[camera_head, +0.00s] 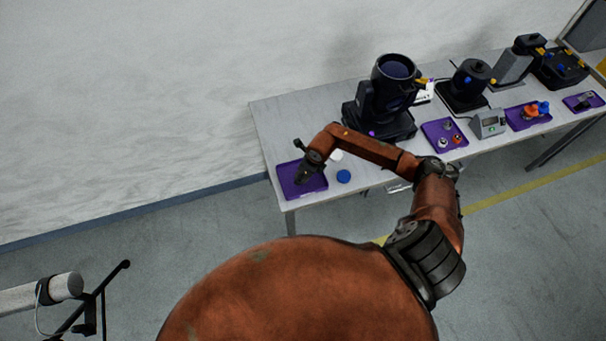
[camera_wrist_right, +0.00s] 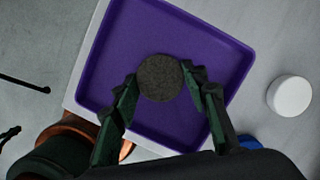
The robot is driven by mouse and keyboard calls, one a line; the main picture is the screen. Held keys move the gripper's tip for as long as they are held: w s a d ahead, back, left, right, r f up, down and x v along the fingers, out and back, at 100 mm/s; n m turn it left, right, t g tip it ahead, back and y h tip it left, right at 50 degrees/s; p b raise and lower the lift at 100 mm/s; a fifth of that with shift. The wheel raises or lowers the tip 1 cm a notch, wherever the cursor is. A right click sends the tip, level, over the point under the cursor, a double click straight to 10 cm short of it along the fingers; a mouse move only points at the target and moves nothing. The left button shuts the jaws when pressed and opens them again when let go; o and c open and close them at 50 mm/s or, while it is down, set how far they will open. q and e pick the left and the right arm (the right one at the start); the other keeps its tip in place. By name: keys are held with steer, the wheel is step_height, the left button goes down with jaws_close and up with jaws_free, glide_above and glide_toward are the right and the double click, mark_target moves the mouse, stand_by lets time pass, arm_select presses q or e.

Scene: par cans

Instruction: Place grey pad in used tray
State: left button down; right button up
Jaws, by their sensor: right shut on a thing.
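The grey pad (camera_wrist_right: 160,78) is a round dark disc in the right wrist view. My right gripper (camera_wrist_right: 160,82) is shut on it, one finger on each side. The pad is over the purple tray (camera_wrist_right: 216,48); I cannot tell whether it touches the tray floor. In the head view the purple tray (camera_head: 318,184) lies at the left end of the table, and my right gripper (camera_head: 302,178) reaches over it. The pad is hidden there. My left gripper is not in view.
A blue round lid (camera_head: 343,176) and a white round piece (camera_wrist_right: 290,95) stand right of the tray. A black stage light (camera_head: 385,98) stands behind. Other purple trays with small parts (camera_head: 430,128) lie farther right. The table's left edge is close to the tray.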

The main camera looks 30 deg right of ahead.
steer(key=shift+f, duration=0.2)
steer(key=shift+f, duration=0.2)
steer(key=o, duration=0.8)
steer(key=shift+r, duration=0.2)
steer(key=shift+r, duration=0.3)
steer(key=b+v, duration=0.1)
steer(key=v, duration=1)
steer(key=shift+s+r, duration=0.15)
steer(key=shift+r, duration=0.05)
steer(key=shift+d, duration=0.1)
